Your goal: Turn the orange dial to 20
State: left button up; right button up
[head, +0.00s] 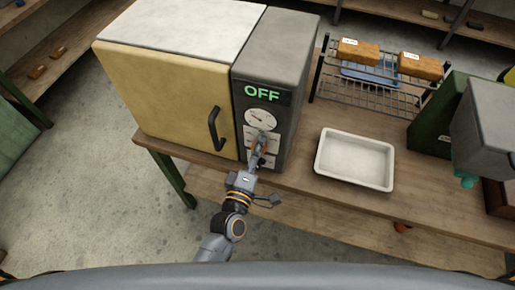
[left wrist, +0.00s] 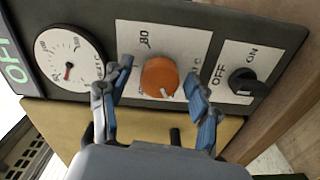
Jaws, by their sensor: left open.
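The orange dial (left wrist: 159,77) sits on a white plate on the grey control panel, with a printed 80 beside it. A short pale mark shows near the dial's lower edge in the left wrist view; the other scale numbers are hidden or unclear. My left gripper (left wrist: 158,73) is open, with one finger on each side of the dial and visible gaps to it. In the head view my left gripper (head: 263,143) is in front of the panel and mostly covers the dial. My right gripper is not in view.
The panel also carries a green OFF display (head: 262,94), a round gauge (head: 261,118) and a black OFF/ON switch (left wrist: 243,80). A yellow oven door (head: 165,95) is shut at left. A white tray (head: 355,180) and a wire rack (head: 365,97) stand at right.

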pick_arm(q)
jog(key=v, duration=1.2)
jog(key=s+a+f+m+g+y+b, duration=0.1)
jog(key=s+a+f+m+g, duration=0.15)
jog(key=f, duration=0.85)
jog(key=s+a+f+m+g+b, duration=0.1)
jog(key=s+a+f+m+g, duration=0.2)
jog(key=f, duration=0.8)
jog(key=s+a+f+m+g+y+b, duration=0.1)
jog(key=s+a+f+m+g, duration=0.2)
jog(key=f, duration=0.8)
jog(key=s+a+f+m+g+y+b, duration=0.1)
jog(key=s+a+f+m+g, duration=0.2)
jog(key=s+f, duration=0.6)
jog(key=s+a+f+m+g+y+b, duration=0.2)
jog(key=s+a+f+m+g, duration=0.1)
jog(key=s+a+f, duration=0.5)
jog(key=s+g, duration=0.1)
jog(key=s, duration=0.1)
jog(key=shift+s+f+g+y, duration=0.3)
jog(key=shift+f+g, duration=0.05)
jog(key=shift+a, duration=0.15)
